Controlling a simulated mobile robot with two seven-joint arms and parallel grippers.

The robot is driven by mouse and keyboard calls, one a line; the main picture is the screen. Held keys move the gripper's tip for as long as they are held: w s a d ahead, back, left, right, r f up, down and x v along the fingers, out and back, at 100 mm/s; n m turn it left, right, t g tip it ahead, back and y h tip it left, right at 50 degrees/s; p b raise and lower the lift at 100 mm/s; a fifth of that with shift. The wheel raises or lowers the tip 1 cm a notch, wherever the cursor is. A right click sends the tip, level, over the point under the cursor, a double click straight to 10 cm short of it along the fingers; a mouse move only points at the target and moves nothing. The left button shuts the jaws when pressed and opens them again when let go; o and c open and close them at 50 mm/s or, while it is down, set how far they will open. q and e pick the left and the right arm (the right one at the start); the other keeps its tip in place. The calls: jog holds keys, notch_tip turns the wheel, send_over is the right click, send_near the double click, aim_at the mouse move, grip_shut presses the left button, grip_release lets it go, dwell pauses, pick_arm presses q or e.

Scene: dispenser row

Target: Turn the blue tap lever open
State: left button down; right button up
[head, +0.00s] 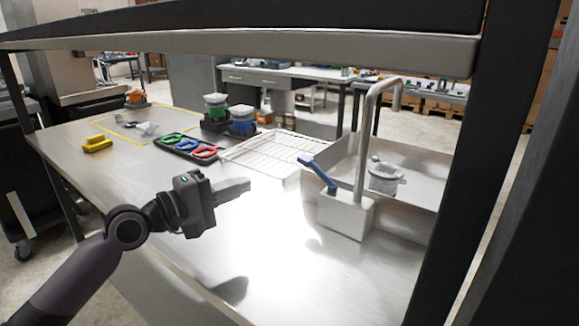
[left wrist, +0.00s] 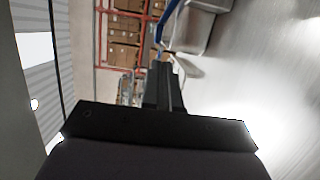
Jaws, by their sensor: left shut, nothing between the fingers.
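The blue tap lever (head: 318,174) sticks up and to the left from the white tap base (head: 346,214) in the head view. A tall grey spout (head: 368,130) rises from the same base and bends over a sink (head: 415,163). My left gripper (head: 246,186) is shut and empty, left of the lever and apart from it, above the bright worktop. In the left wrist view the shut fingers (left wrist: 163,72) point up the picture, and the blue lever (left wrist: 170,22) shows beyond their tips. My right gripper is not in view.
A metal pot (head: 384,178) is in the sink. A white wire rack (head: 268,152), a dark tray with coloured rings (head: 188,147), green and blue-lidded jars (head: 242,120) and a yellow block (head: 97,143) are on the worktop (head: 120,180). A dark frame post (head: 490,150) stands at right. The front worktop is clear.

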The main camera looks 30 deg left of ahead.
pick_arm(q)
jog(key=p, duration=0.1)
send_near(302, 163)
jog(key=x, duration=0.5)
jog(key=shift+w, duration=0.2)
jog(key=shift+x, duration=0.75)
